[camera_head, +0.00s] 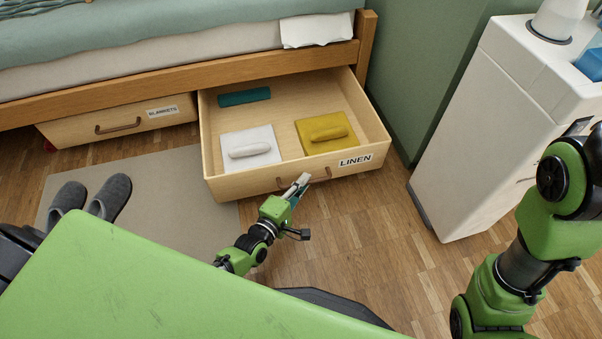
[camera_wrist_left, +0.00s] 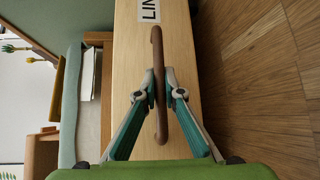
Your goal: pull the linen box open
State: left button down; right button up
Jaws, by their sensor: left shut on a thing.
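The linen box (camera_head: 251,184) is a light wooden drawer under the bed, with a LINEN label (camera_head: 355,160) on its front. It stands pulled out from the bed frame, its inside in view. It holds a folded white cloth (camera_head: 238,137), a folded yellow cloth (camera_head: 335,146) and a teal roll (camera_head: 245,97). My left gripper (camera_head: 297,186) is at the box's brown handle. In the left wrist view its two fingers (camera_wrist_left: 160,92) are shut on the handle (camera_wrist_left: 158,50), one on each side. My right gripper is out of view; only my right arm shows.
The closed BLANKETS box (camera_head: 120,122) is to the left under the bed (camera_head: 180,75). Grey slippers (camera_head: 110,197) lie on a beige mat (camera_head: 165,170). A white cabinet (camera_head: 480,130) stands at the right. Wooden floor (camera_head: 350,220) in front of the box is bare.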

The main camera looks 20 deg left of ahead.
pick_arm(q)
jog(key=shift+s+d+f, duration=0.1)
jog(key=shift+s+d, duration=0.25)
jog(key=shift+s, duration=0.3)
jog(key=c, duration=2.4)
grip_release()
jog(key=shift+v, duration=3.7)
